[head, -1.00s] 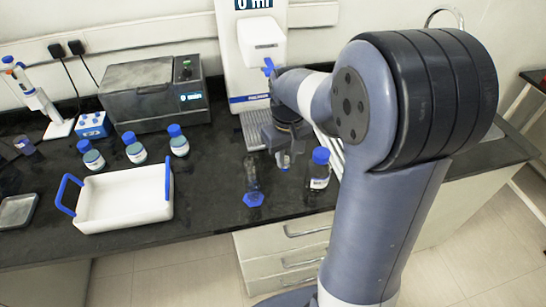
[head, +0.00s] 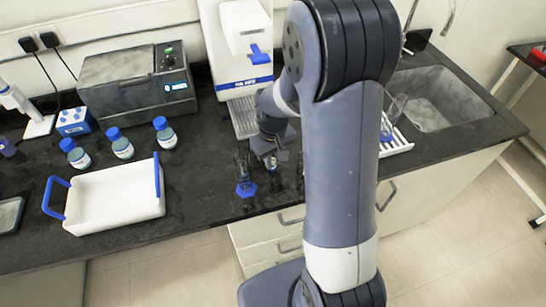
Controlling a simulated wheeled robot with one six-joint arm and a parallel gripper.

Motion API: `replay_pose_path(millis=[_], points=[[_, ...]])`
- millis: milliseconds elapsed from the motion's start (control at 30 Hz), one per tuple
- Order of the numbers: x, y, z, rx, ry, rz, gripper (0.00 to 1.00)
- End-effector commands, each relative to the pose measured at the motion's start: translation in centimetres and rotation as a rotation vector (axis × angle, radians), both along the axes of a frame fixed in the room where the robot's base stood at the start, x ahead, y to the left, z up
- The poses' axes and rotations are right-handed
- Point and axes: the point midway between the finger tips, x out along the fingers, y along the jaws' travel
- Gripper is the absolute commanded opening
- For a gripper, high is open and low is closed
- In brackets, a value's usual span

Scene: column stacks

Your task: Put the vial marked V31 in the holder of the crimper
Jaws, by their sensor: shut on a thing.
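My gripper (head: 271,158) is in the middle of the head view, low over the dark bench, in front of the white machine. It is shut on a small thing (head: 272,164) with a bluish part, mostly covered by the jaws. I cannot read a mark on it, so I cannot tell if it is V31. No vial with a readable V31 mark shows. I cannot pick out a crimper or its holder; my arm covers part of the bench.
A glass cylinder with a blue hexagonal foot (head: 246,190) stands just left of my gripper. The white dispenser (head: 240,50) is behind. Several blue-capped bottles (head: 122,146), a white tray (head: 110,205) and a grey oven (head: 140,85) are left. A sink (head: 435,100) and rack (head: 396,142) are right.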

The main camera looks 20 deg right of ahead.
Motion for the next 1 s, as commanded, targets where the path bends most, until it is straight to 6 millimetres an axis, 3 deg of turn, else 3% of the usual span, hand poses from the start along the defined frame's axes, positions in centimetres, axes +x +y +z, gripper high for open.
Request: replay_pose_path(millis=[367,400,633,1000], points=[[0.02,0.0,-0.55,0.0,-0.001,0.0,0.0],[0.02,0.0,-0.41,0.0,-0.001,0.0,0.21],[0.02,0.0,-0.37,0.0,-0.001,0.0,0.39],[0.07,0.0,0.3,0.0,-0.003,0.0,0.4]])
